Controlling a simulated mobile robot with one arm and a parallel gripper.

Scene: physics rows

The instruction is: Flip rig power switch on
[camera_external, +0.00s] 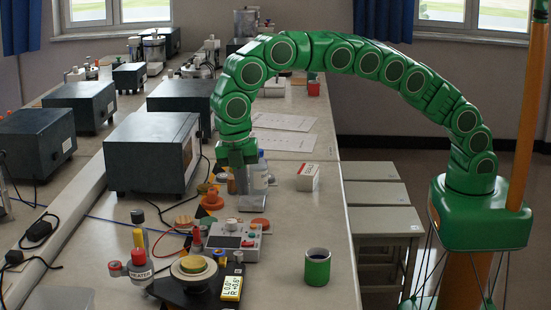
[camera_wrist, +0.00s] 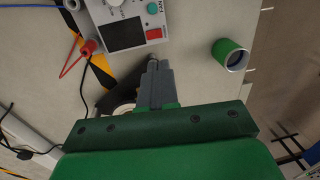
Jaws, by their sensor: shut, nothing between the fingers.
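A pale grey control box (camera_external: 236,240) stands on the bench, with a dark screen, knobs and coloured buttons. The wrist view shows its near part (camera_wrist: 132,22), with a dark screen (camera_wrist: 125,35), a teal button (camera_wrist: 153,8) and a small red control (camera_wrist: 153,33). I cannot tell which control is the power switch. My gripper (camera_external: 242,186) points down above the bench, behind the box in the external view. In the wrist view my gripper (camera_wrist: 154,66) has its grey fingers together and empty, below the box's edge and apart from it in the picture.
A green cup (camera_external: 318,268) stands right of the box. A dark instrument case (camera_external: 148,155) is to the left. A red plug (camera_wrist: 88,47) with a wire lies beside the box.

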